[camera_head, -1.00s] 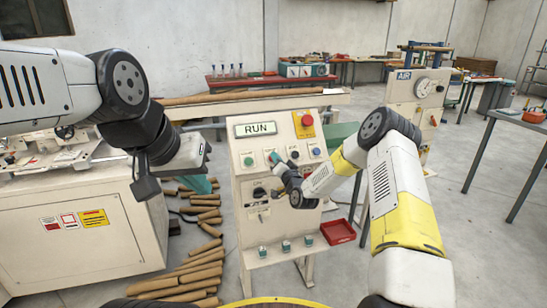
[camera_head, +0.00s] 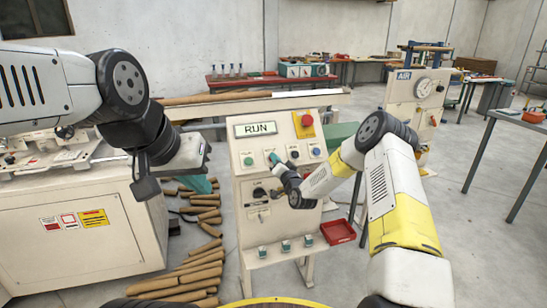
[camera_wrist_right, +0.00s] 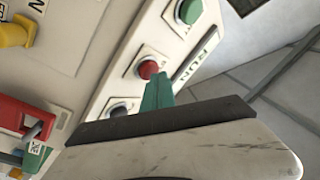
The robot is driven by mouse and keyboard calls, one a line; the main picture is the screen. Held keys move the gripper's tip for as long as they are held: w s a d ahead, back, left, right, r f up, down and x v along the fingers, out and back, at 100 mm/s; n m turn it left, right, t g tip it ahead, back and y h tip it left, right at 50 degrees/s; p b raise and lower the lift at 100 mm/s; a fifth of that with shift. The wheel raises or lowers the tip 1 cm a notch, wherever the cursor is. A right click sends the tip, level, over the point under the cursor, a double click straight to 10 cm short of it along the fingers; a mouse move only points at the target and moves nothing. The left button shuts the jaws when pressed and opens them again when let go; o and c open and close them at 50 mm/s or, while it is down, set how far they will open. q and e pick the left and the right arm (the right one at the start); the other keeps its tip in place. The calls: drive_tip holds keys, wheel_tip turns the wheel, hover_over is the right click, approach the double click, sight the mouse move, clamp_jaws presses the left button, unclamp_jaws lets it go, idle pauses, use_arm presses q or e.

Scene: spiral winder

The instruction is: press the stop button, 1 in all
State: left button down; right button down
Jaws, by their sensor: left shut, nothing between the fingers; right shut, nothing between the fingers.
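The control panel (camera_head: 245,185) stands in the middle of the head view, with a display (camera_head: 255,129) that reads RUN. The red stop button (camera_wrist_right: 148,69) shows in the right wrist view, between a green button (camera_wrist_right: 190,11) and a dark button (camera_wrist_right: 119,110). My right gripper (camera_head: 273,157) is shut and empty, its teal tip at the panel's button row. In the right wrist view the tip (camera_wrist_right: 158,90) is right at the red button's lower edge; I cannot tell whether they touch. My left gripper (camera_head: 198,184) is shut and empty, left of the panel.
A red emergency knob (camera_head: 307,119) on a yellow plate sits at the panel's upper right. A red tray (camera_head: 338,231) is at the panel's lower right. Cardboard tubes (camera_head: 195,272) lie on the floor to the left. A white machine (camera_head: 80,230) stands further left.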

drive_tip(key=shift+w+f, duration=0.15)
idle(0.5)
drive_tip(key=shift+s+d+r, duration=0.15)
drive_tip(key=shift+s+r, duration=0.45)
drive_tip(key=s+r, duration=0.1)
drive_tip(key=s, duration=0.1)
drive_tip(key=s+d+r, duration=0.1)
drive_tip(key=r, duration=0.1)
drive_tip(key=shift+s+d+r, duration=0.1)
drive_tip(key=shift+s, duration=0.25)
drive_tip(key=shift+r, duration=0.1)
idle(0.5)
